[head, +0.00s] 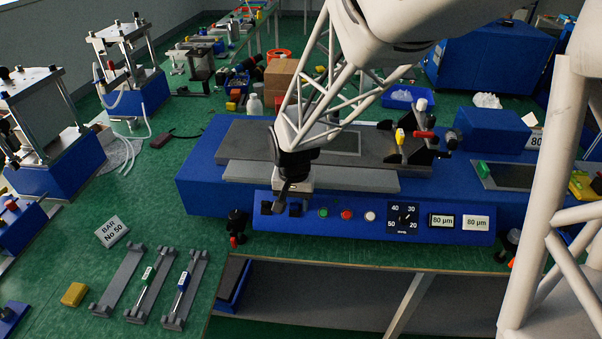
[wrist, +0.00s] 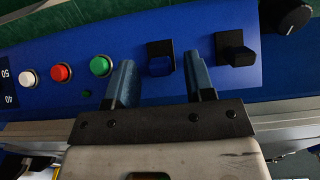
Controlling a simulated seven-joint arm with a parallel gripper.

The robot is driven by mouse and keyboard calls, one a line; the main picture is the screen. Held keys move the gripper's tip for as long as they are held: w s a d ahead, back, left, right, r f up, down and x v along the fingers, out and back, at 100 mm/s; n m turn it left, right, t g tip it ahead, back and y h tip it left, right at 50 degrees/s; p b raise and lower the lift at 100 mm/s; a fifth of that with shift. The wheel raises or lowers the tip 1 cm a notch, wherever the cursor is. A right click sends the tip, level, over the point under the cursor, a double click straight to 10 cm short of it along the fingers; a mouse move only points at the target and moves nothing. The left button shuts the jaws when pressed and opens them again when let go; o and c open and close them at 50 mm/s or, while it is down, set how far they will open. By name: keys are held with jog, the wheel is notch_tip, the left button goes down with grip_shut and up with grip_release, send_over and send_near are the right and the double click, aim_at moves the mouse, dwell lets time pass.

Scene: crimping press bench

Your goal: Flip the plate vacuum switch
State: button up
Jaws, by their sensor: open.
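Two black switches sit on the blue front panel, left of the buttons in the head view: an outer one (head: 266,208) and an inner one (head: 295,210). No readable label shows which is the plate vacuum switch. My gripper (head: 288,198) hangs over the panel there and partly covers the switches. In the wrist view, turned about, my gripper (wrist: 160,66) is open and empty. The inner switch (wrist: 160,57) appears between the two fingertips, with no clear contact. The outer switch (wrist: 235,48) is to the right of the fingers.
The grey plate (head: 250,150) lies behind the panel. A black knob (wrist: 286,14) is at the wrist view's upper right.

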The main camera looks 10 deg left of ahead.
jog(key=shift+c, duration=0.5)
grip_shut()
jog(key=shift+s+t, duration=0.3)
jog(key=shift+t, duration=0.2)
jog(key=shift+s+f+t, duration=0.2)
jog(key=shift+s+t, duration=0.15)
jog(key=shift+t, duration=0.75)
jog(key=shift+s+f+t, duration=0.1)
jog(key=shift+s+t, duration=0.1)
jog(key=shift+t, duration=0.5)
jog(key=shift+s+f+t, duration=0.25)
jog(key=shift+t, duration=0.55)
jog(key=shift+s+f+t, duration=0.2)
jog(key=shift+f+t, duration=0.05)
jog(key=shift+t, duration=0.55)
jog(key=shift+s+f+t, duration=0.15)
jog(key=shift+f+t, duration=0.1)
jog(key=shift+t, duration=0.45)
jog(key=shift+s+f+t, duration=0.15)
jog(key=shift+f+t, duration=0.05)
jog(key=shift+t, duration=0.5)
